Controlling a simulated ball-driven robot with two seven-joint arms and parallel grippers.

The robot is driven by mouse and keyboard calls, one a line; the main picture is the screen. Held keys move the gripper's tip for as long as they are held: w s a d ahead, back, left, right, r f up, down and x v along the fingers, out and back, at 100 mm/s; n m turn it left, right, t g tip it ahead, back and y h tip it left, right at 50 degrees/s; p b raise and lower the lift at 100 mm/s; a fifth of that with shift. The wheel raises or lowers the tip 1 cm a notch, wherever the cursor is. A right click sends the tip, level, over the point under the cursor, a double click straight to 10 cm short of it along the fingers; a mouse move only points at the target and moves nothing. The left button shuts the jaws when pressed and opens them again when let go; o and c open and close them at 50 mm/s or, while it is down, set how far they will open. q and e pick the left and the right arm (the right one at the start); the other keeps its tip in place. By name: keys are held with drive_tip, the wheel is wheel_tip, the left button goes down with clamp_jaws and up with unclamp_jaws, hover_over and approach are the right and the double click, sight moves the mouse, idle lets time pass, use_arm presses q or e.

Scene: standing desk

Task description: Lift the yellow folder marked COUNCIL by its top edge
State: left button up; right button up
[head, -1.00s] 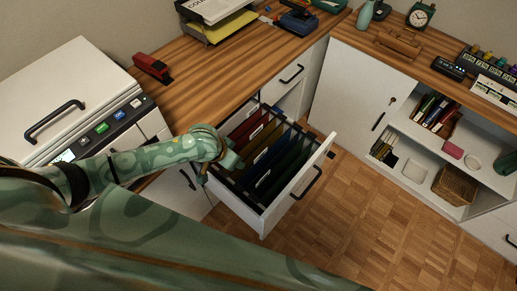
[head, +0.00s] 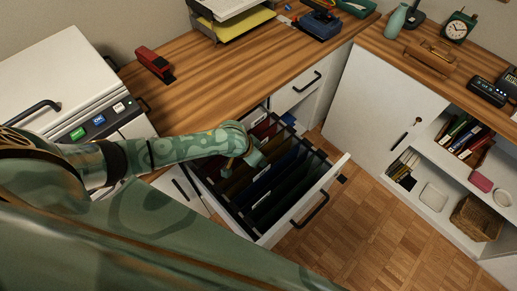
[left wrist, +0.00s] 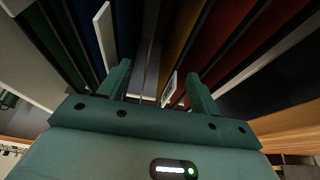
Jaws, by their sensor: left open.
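The yellow folder hangs in the open drawer between the red and blue folders. It shows in the left wrist view (left wrist: 181,32) as a dark yellow sheet, with a white tab near its lower end. In the head view a dull yellow part of it (head: 236,183) shows beside my gripper, which covers some of it. No lettering can be read. My left gripper (head: 246,166) is over the folders, pointing down, open and empty. In the left wrist view its two fingers (left wrist: 158,72) are spread, with the yellow folder's tab near the right finger. Contact cannot be told.
Red (left wrist: 228,38), blue (left wrist: 84,32) and green folders hang close on either side. The drawer front (head: 312,203) and its side walls surround them. The wooden desktop (head: 215,85) is behind, with a red stapler (head: 153,62). Parquet floor lies open at right.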

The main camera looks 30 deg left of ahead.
sight(257, 170)
use_arm(q)
drive_tip(key=b+x, duration=0.3)
drive_tip(key=x, duration=0.2)
drive_tip(key=shift+a+f, duration=0.15)
drive_tip(key=shift+f, duration=0.1)
drive_tip(key=shift+s, duration=0.1)
clamp_jaws()
